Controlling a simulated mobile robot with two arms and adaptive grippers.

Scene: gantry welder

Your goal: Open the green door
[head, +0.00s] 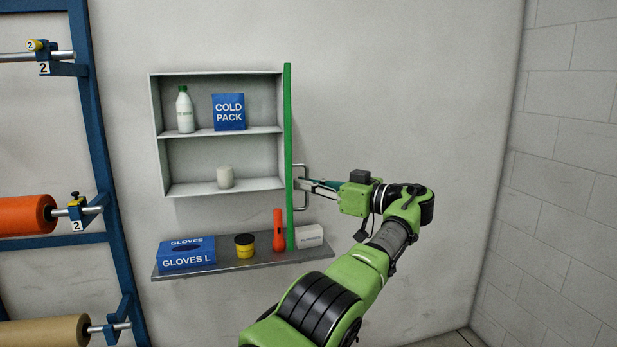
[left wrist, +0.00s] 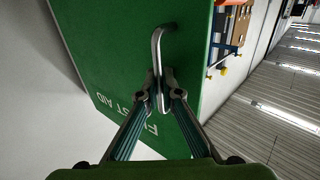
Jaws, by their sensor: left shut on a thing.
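The green door (head: 288,150) of the white wall cabinet (head: 222,189) stands swung out, seen nearly edge-on in the head view. The cabinet's inside is in plain view. In the left wrist view the door's outer face (left wrist: 115,50) fills much of the picture and carries white lettering, partly hidden by a finger. My left gripper (head: 303,184) is shut on the door's metal handle (head: 301,208), to the right of the door. The left wrist view shows the fingers (left wrist: 158,97) closed around the bar of the handle (left wrist: 157,45). My right gripper is not in view.
The cabinet holds a white bottle (head: 184,112), a blue cold pack box (head: 229,112) and a white cup (head: 225,177). The shelf below (head: 222,265) carries a glove box (head: 187,254), a yellow jar (head: 244,246), an orange flashlight (head: 279,230) and a white box (head: 310,237). A blue rack (head: 98,150) stands left.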

